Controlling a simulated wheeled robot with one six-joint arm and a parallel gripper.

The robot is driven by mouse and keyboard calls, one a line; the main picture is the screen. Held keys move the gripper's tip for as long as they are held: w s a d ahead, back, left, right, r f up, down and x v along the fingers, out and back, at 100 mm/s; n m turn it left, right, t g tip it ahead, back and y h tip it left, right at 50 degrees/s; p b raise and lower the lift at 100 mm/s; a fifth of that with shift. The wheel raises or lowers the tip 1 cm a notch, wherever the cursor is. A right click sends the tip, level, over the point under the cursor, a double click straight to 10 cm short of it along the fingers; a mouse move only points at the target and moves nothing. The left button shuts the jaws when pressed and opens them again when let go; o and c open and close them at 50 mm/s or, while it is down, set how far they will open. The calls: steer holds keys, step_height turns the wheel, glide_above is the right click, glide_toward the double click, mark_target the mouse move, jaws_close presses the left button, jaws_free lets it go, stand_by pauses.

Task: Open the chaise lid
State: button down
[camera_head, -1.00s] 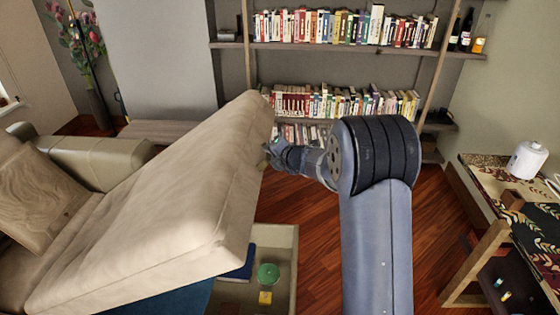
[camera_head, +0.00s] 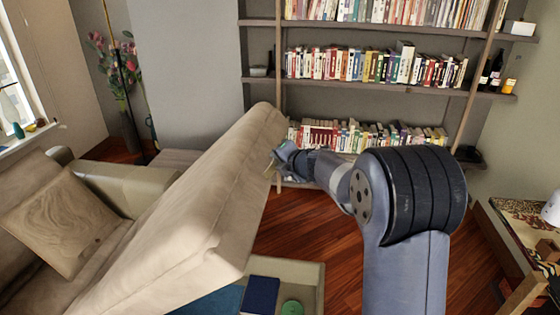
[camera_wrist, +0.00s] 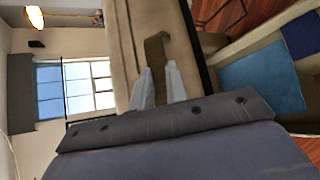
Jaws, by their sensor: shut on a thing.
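The chaise lid (camera_head: 205,215) is a thick beige cushion, tilted up steeply with its right edge raised over the storage box (camera_head: 315,280). In the wrist view the lid (camera_wrist: 172,20) fills the upper middle, and a small brownish tab (camera_wrist: 157,48) sticks out from it. My gripper (camera_head: 276,160) is at the lid's raised edge, at the far right side. In the wrist view my gripper (camera_wrist: 160,75) has its two grey fingers close around the tab. The exact contact is hard to see.
Inside the box are a blue item (camera_head: 260,295), a green round item (camera_head: 291,307) and blue cloth (camera_wrist: 262,80). A bookshelf (camera_head: 370,85) stands behind. A sofa with a pillow (camera_head: 62,222) is at left, a table (camera_head: 515,222) at right. Wood floor (camera_head: 300,222) lies between.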

steer(key=shift+f, duration=0.15)
steer(key=c, duration=1.4)
jaws_free()
steer(key=shift+s, duration=0.1)
steer(key=v, duration=1)
steer(key=shift+s+r+b, duration=0.25)
steer(key=shift+b, duration=0.2)
steer(key=shift+d, duration=0.1)
